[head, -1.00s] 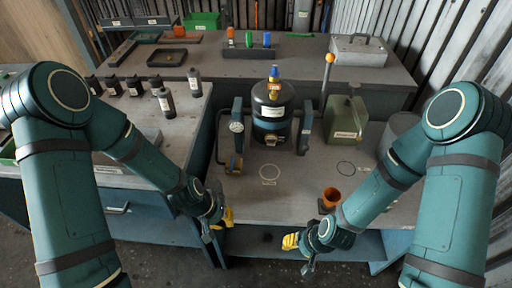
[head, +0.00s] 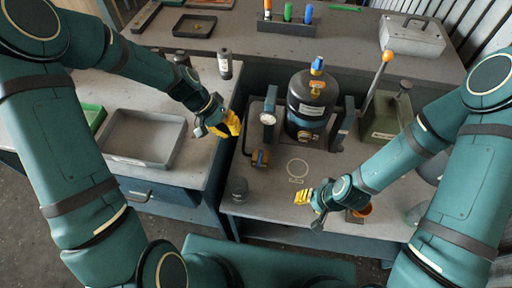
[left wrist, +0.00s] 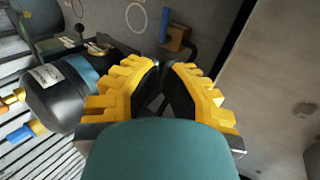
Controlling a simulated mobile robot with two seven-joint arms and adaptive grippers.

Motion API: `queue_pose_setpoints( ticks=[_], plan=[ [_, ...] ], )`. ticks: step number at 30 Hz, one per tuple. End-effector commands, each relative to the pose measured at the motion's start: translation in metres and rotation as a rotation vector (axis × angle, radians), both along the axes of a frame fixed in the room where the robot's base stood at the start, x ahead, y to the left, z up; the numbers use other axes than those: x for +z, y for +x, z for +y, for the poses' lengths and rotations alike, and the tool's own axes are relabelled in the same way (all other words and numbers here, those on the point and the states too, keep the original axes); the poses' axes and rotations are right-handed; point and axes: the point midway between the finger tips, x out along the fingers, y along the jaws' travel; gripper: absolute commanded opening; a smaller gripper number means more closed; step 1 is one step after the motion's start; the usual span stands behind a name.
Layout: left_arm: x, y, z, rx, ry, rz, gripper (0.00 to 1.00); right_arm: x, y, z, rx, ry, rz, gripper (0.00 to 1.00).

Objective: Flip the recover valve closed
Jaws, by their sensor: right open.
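A black tank (head: 302,110) with a blue and an orange valve cap stands on the grey bench, between dark uprights. A small orange-brown valve block with a blue handle (head: 260,158) sits low at its front left, and also shows in the left wrist view (left wrist: 174,36). I cannot read which one is the recover valve. My left gripper (head: 235,123) is above the gap between the benches, left of the tank and apart from the valve block; its fingertips are close together with nothing visible between them. My right gripper (head: 301,196) is open and empty over the front of the bench.
A gauge (head: 268,119) is on the left upright. A lever with an orange knob (head: 387,56) and a green box (head: 385,122) stand at right. An orange cup (head: 361,210) is partly behind my right arm. A dark jar (head: 238,189) stands at the bench's front left. A grey tray (head: 146,134) lies on the left bench.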

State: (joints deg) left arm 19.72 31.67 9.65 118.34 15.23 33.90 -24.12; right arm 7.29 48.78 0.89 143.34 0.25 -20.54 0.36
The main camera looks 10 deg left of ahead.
Motion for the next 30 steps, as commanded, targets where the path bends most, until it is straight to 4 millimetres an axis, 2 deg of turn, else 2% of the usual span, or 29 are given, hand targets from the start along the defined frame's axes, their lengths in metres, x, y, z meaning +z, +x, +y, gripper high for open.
queue_pose_setpoints(
  ticks=[9,14,30],
  plan=[
    [-0.001,0.000,0.000,-0.001,0.000,0.001,0.00,0.000,0.000,0.000,0.000,0.000,0.000,0.43],
    [-0.010,-0.001,-0.007,-0.002,-0.001,0.003,0.00,-0.002,-0.001,0.000,0.000,0.000,0.001,0.43],
    [-0.092,-0.001,-0.062,-0.003,-0.001,0.003,0.00,-0.017,-0.005,0.001,0.010,0.003,0.012,0.43]
  ],
)
